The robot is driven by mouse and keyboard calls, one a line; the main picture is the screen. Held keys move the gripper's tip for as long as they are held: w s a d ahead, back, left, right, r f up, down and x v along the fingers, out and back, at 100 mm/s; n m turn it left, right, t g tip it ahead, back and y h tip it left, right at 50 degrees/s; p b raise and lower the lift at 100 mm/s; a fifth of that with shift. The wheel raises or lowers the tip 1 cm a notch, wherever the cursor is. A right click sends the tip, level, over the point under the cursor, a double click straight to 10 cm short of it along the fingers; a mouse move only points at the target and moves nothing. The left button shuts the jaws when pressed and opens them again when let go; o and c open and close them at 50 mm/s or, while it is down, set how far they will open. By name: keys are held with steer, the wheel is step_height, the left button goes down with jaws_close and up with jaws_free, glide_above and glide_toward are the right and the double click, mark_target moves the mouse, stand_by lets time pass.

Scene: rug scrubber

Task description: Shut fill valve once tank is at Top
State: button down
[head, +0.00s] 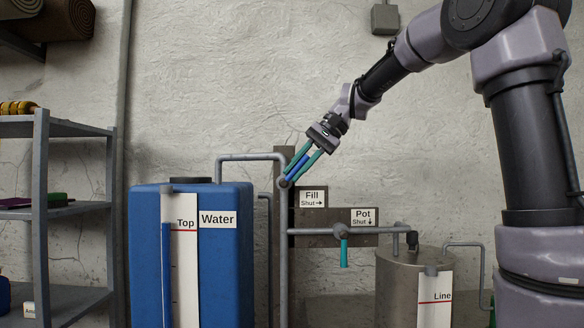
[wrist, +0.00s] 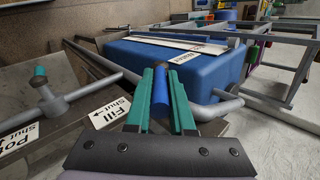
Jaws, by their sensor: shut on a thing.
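The blue water tank (head: 222,262) stands left of centre, labelled Water. On its gauge (head: 185,275) the blue column reaches about the red Top line, seemingly slightly above it. The fill valve's blue handle (head: 297,167) slants up and right from its pivot on the upright pipe, above the Fill sign (head: 312,198), whose Shut arrow points right. My gripper (head: 300,166) has its teal fingers shut around this handle.
The pot valve's teal handle (head: 344,253) hangs down, matching the Shut arrow on the Pot sign (head: 363,216). The metal pot (head: 395,285) with a Line gauge (head: 434,300) stands at right. A grey shelf (head: 42,220) is at left. Pipes run close around the valves.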

steer(key=shift+d+f+y, duration=0.25)
steer(key=shift+f+y, duration=0.35)
steer(key=shift+y, duration=1.05)
steer(key=shift+d+f+y, duration=0.3)
steer(key=shift+f+y, duration=0.3)
steer(key=shift+y, duration=1)
steer(key=shift+d+f+y, duration=0.25)
steer(key=shift+f+y, duration=0.35)
steer(key=shift+y, duration=1.05)
steer(key=shift+f, duration=0.1)
steer(key=c, duration=0.8)
jaws_free()
steer(key=d, duration=1)
steer(key=shift+s+d, duration=0.2)
steer(key=shift+d, duration=0.2)
